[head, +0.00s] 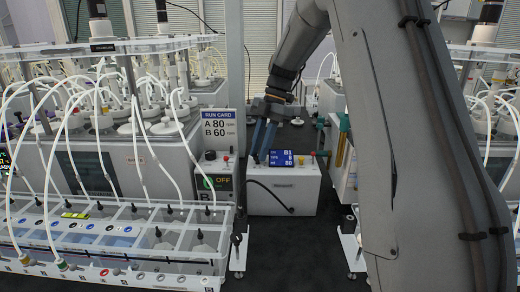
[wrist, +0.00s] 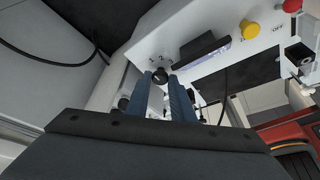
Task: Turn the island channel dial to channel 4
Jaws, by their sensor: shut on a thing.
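The island channel dial (wrist: 160,77) is a small black knob on a white panel in the wrist view, with the printed marks 1 and 2 just above it. My gripper (wrist: 160,79) has its two blue fingers closed on either side of the knob. In the head view my gripper (head: 262,142) reaches down to the left top edge of the white control box (head: 283,196). The dial is hidden there. The box's blue display (head: 283,158) shows small text that seems to start with B1. I cannot read the dial's pointer position.
A yellow button (wrist: 249,29) and a red button (wrist: 292,5) sit right of the dial. A rack of bottles and tubes (head: 120,245) fills the left. Dark floor is clear in front.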

